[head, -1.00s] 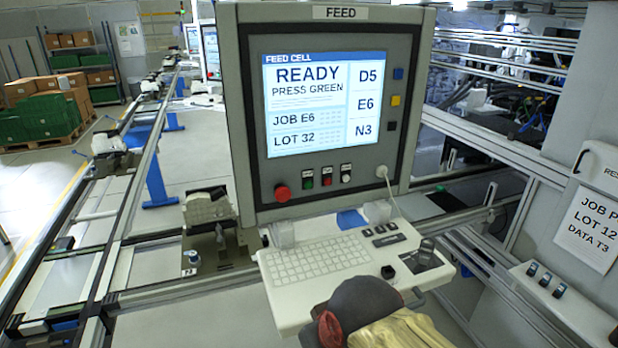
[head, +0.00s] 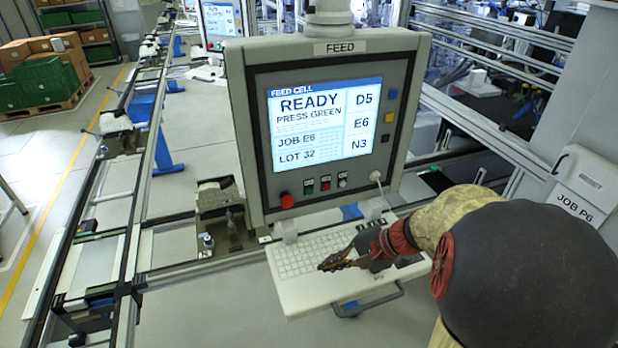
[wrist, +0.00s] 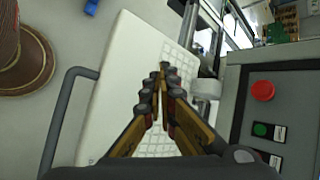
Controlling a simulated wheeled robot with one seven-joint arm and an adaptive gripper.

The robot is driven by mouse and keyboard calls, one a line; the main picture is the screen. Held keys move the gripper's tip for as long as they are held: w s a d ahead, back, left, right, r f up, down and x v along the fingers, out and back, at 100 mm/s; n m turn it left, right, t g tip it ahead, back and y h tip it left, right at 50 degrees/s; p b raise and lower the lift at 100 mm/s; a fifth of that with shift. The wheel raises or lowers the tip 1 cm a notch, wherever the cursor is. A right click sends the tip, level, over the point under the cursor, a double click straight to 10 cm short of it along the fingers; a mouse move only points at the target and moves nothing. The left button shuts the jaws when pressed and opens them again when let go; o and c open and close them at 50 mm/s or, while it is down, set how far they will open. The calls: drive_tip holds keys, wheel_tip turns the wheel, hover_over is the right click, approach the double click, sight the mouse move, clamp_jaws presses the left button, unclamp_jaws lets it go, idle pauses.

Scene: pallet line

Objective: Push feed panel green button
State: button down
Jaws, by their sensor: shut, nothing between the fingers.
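The feed panel (head: 240,140) stands upright with a lit screen (head: 325,123) reading READY, PRESS GREEN. In the wrist view the green button (wrist: 261,129) is at the right, below the red mushroom button (wrist: 262,90). My gripper (head: 326,266) is shut and empty above the keyboard (head: 300,258), in front of and below the buttons, apart from them. In the wrist view its fingertips (wrist: 163,68) point up the picture, left of the panel.
The keyboard shelf (head: 335,293) juts out below the panel, with a grey handle (head: 370,302) at its front. Conveyor rails (head: 140,190) run along the left. A cabinet (head: 572,180) stands at the right.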

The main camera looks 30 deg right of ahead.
sight(309, 191)
drive_tip(key=w+d+r+m+t, duration=0.1)
drive_tip(key=w+d+r+t, duration=0.3)
drive_tip(key=w+r, duration=0.2)
drive_tip(key=shift+w+t, duration=0.4)
drive_tip(key=shift+w, duration=0.8)
drive_tip(key=shift+d+r, duration=0.1)
drive_tip(key=w+d, duration=0.2)
drive_tip(key=w, duration=0.6)
drive_tip(key=shift+w+p, duration=0.25)
drive_tip(key=shift+p, duration=0.1)
drive_tip(key=shift+w, duration=0.1)
drive_tip(key=shift+w+d+b, duration=0.1)
drive_tip(key=shift+w+b, duration=0.25)
drive_tip(key=shift+b, duration=0.15)
